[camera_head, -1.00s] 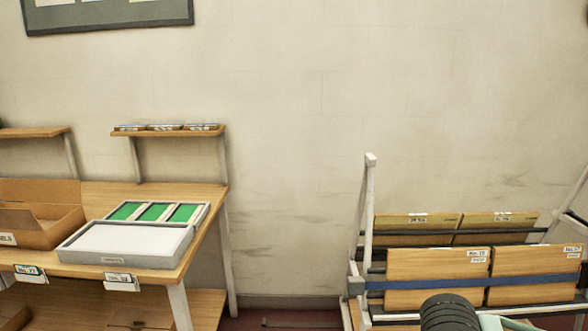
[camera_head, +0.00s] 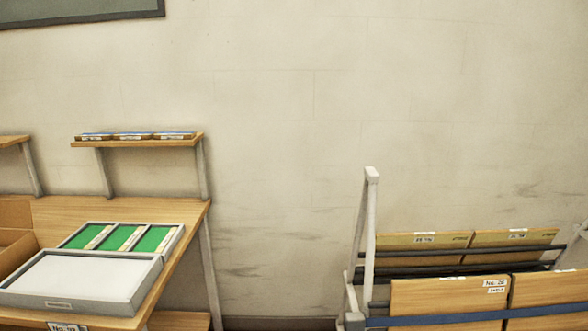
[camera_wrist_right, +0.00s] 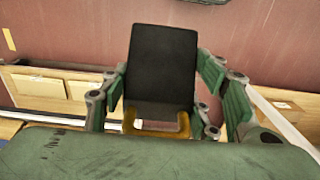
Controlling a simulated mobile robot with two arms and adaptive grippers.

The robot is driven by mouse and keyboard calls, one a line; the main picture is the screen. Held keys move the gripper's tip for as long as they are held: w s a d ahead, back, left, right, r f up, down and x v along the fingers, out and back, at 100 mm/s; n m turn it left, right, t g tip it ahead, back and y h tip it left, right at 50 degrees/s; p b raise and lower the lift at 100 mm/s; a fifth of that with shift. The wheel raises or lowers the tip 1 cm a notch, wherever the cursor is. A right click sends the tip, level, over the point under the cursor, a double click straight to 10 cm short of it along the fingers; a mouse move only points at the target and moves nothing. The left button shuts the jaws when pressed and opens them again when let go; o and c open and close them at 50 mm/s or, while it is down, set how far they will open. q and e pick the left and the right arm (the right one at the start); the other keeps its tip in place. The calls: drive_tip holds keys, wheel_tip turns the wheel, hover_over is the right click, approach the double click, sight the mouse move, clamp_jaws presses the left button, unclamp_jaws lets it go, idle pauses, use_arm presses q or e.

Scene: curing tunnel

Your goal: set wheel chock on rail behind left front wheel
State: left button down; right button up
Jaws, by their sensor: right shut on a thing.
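In the right wrist view, my right gripper (camera_wrist_right: 163,98) is shut on the wheel chock (camera_wrist_right: 162,65), a dark block with a yellow handle at its near end. Its green jointed fingers lie on both sides of the block. The chock is held over the reddish floor. The cart (camera_head: 369,215), with a white frame, carries wooden boards behind a blue strap. Its wheels are outside the head view, and I cannot make out a rail. My left gripper is not in view.
A wooden table (camera_head: 120,207) stands at the left with a grey tray (camera_head: 152,268) and green panels. A wall shelf (camera_head: 150,143) hangs above it. Between table and cart is a gap before the bare wall. Wooden boxes (camera_wrist_right: 45,88) show left in the wrist view.

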drive_tip(key=r, duration=0.3)
drive_tip(key=w+r, duration=0.1)
drive_tip(key=r, duration=0.4)
drive_tip(key=shift+w+d+r, duration=0.25)
drive_tip(key=shift+w+r, duration=0.05)
drive_tip(key=shift+r, duration=0.4)
drive_tip(key=shift+d, duration=0.1)
